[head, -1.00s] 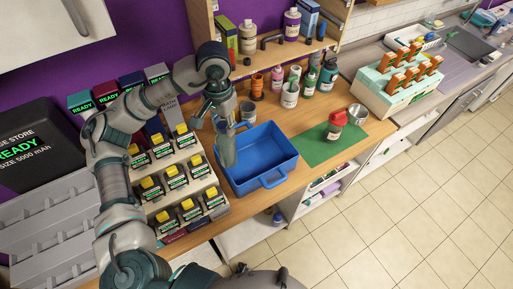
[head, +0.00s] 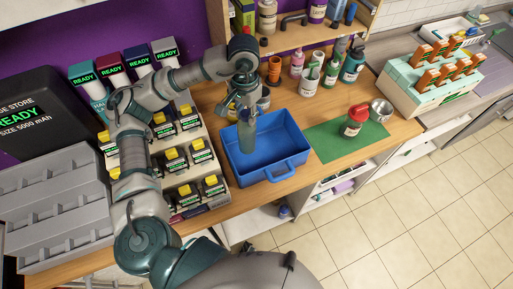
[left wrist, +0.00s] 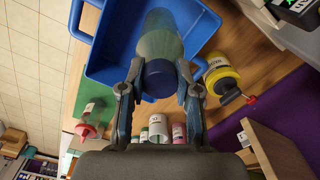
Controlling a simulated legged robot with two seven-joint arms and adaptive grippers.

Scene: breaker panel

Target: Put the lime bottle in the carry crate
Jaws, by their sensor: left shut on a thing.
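The lime bottle (head: 246,137) is a dull green, see-through bottle; in the left wrist view it (left wrist: 160,38) shows a dark blue cap towards my fingers. My left gripper (head: 243,108) is shut on its cap end, and the fingers (left wrist: 158,82) sit on both sides of the cap. The bottle hangs nearly upright over the left part of the blue carry crate (head: 278,171), its lower end within the crate's outline. I cannot tell whether it touches the crate floor. The crate (left wrist: 101,60) otherwise looks empty. My right gripper is not in view.
A red-capped jar (head: 354,120) stands on a green mat (head: 325,142) right of the crate. Several bottles and cups, including a teal bottle (head: 353,66), stand behind it. A rack of yellow-topped packs (head: 185,168) is close on the left. A shelf (head: 290,38) rises behind.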

